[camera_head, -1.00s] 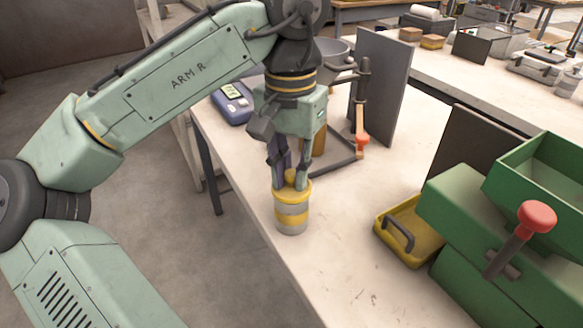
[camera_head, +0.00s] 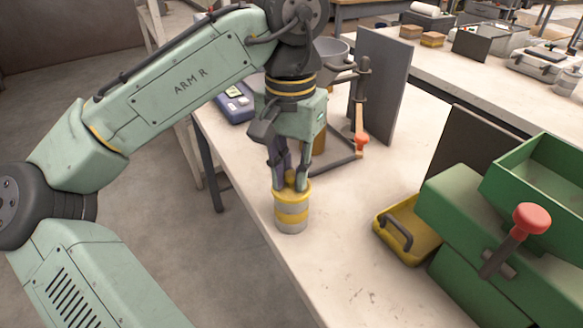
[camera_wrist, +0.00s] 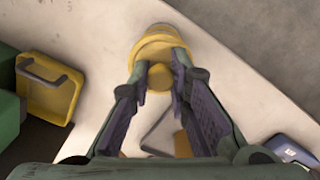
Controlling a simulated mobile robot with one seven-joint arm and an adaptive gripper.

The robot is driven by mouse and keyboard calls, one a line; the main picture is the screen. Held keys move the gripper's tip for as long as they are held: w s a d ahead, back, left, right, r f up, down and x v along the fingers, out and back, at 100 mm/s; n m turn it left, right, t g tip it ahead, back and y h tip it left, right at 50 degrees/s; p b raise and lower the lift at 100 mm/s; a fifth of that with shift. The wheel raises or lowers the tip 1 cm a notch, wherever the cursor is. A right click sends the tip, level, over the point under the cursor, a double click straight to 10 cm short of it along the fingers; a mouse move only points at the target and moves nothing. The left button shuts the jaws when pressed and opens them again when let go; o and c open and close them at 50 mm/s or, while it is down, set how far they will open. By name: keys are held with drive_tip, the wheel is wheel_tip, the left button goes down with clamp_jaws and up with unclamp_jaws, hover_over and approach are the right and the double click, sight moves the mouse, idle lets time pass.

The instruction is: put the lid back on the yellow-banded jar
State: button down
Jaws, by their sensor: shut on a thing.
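The yellow-banded jar (camera_head: 291,216) stands upright near the left edge of the worktable, grey with a yellow band. The yellow lid (camera_head: 292,194) is at the jar's top, appearing level and seated on the rim; a small gap cannot be ruled out. My gripper (camera_head: 290,180) points down from above, its fingers shut on the lid's yellow knob. In the wrist view the knob (camera_wrist: 160,76) is between the fingertips, with the round lid (camera_wrist: 152,48) beyond it. The lid hides the jar's opening.
A yellow tray (camera_head: 412,232) with a dark handle and a green machine (camera_head: 470,222) with a red-knobbed lever stand to the right. Behind the gripper are a stand with a funnel (camera_head: 333,50), a grey panel (camera_head: 382,88) and a blue-purple device (camera_head: 234,106). The table front is clear.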

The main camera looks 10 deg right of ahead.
idle(0.4)
drive_tip(key=c, duration=1.4)
unclamp_jaws()
drive_tip(key=shift+c, duration=0.2)
drive_tip(key=shift+o, duration=0.2)
drive_tip(key=o, duration=0.5)
drive_tip(key=shift+c, duration=0.2)
drive_tip(key=shift+r, duration=0.15)
drive_tip(key=shift+r+p, duration=3.4)
drive_tip(key=shift+p, duration=0.75)
drive_tip(key=shift+f, duration=0.1)
drive_tip(key=shift+c, duration=0.5)
